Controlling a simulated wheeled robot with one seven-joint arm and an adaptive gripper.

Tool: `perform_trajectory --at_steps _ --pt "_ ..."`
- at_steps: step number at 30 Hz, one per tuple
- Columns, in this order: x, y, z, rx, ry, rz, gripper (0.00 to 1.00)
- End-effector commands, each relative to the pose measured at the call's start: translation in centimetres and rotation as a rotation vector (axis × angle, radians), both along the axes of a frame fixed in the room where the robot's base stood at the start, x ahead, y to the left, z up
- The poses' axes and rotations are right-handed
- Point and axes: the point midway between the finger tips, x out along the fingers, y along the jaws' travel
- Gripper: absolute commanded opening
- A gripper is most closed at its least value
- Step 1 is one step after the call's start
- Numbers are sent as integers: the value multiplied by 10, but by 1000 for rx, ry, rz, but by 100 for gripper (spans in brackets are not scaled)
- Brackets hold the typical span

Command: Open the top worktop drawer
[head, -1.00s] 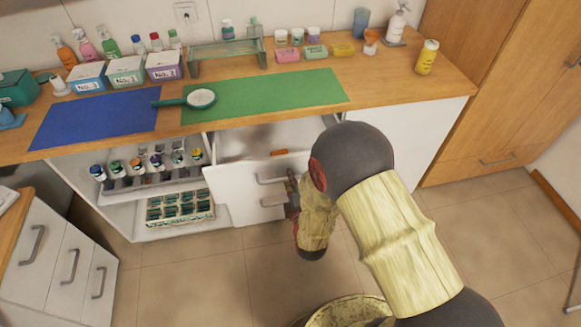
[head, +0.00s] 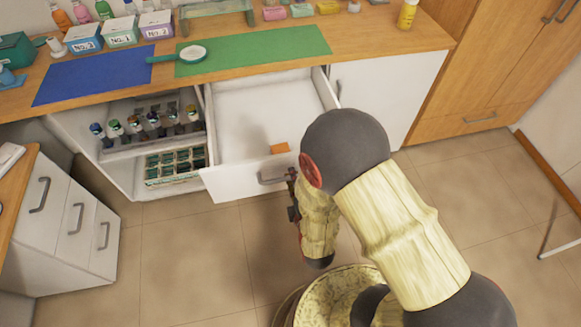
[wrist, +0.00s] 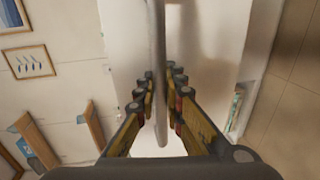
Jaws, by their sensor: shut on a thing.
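The top worktop drawer (head: 230,183) is white and stands pulled out well beyond the counter front in the head view. Its inside shows from above, with a small orange item near the front panel. Its grey bar handle (head: 270,181) is on the front panel. My gripper (head: 291,188) is at the right part of this handle, partly hidden by my arm. In the wrist view the handle (wrist: 158,50) runs as a bar between the two fingers of my gripper (wrist: 160,90), which are closed on it.
The wooden worktop (head: 370,35) carries a blue mat (head: 95,75), a green mat (head: 250,52) and a hand mirror (head: 192,55). Open shelves with bottles (head: 155,122) are left of the drawer. A white drawer unit (head: 60,225) stands front left. Tiled floor (head: 190,250) is clear before the drawer.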

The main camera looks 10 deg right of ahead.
Motion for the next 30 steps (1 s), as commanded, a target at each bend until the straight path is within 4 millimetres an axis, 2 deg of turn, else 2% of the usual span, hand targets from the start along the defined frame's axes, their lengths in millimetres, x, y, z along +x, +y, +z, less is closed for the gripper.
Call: perform_trajectory --at_steps 6,17,18,27,30 --pt "-10 0 -1 0 3 0 0" --pt "-11 0 -1 0 2 0 0" --pt "-11 0 -1 0 2 0 12" --pt "-11 0 0 0 1 0 29" --pt "-10 0 0 0 0 0 29"
